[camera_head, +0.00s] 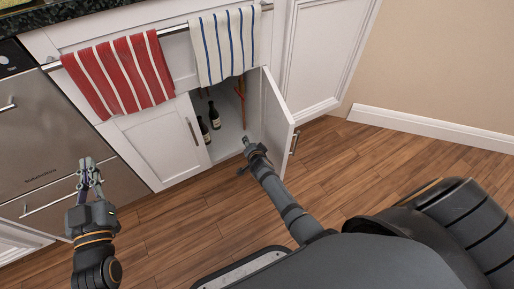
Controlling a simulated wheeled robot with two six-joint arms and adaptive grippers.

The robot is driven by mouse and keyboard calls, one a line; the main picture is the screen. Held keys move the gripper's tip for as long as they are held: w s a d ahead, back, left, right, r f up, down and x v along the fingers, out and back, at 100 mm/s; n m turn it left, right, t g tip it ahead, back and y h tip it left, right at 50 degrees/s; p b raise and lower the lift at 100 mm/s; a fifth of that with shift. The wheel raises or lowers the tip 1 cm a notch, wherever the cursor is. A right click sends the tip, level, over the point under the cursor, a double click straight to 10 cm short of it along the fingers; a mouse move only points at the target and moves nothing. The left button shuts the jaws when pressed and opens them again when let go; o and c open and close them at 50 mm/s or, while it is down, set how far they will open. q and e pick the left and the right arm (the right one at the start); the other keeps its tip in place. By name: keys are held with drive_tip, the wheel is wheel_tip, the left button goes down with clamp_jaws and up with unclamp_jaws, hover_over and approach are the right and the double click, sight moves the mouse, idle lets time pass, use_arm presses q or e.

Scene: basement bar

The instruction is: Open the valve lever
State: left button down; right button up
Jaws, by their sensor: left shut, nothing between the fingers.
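An orange-red, upright pipe-like part (241,92) shows inside the open cabinet, near its right side. I cannot make out a valve lever on it at this size. The cabinet door (277,112) stands swung open to the right. My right gripper (245,141) is low at the cabinet opening, beside the open door and below the orange-red part. Its fingers are too small to tell open or shut. My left gripper (88,164) is shut and empty, in front of the steel appliance at the left, well away from the cabinet opening.
Two dark bottles (214,115) stand inside the cabinet at the left. A red striped towel (119,73) and a white-blue striped towel (225,45) hang from the rail above. A closed door (157,140) is left of the opening. Wooden floor (335,160) is clear at right.

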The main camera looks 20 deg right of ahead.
use_arm(q)
wheel_tip(320, 180, up, 7)
drive_tip(key=p, duration=0.5)
drive_tip(key=shift+f, duration=0.2)
use_arm(e)
drive_tip(key=s+f+n+g, duration=0.2)
drive_tip(key=s, duration=0.4)
drive_tip(key=shift+s+n, duration=0.15)
drive_tip(key=shift+n, duration=0.15)
drive_tip(key=shift+y, duration=0.3)
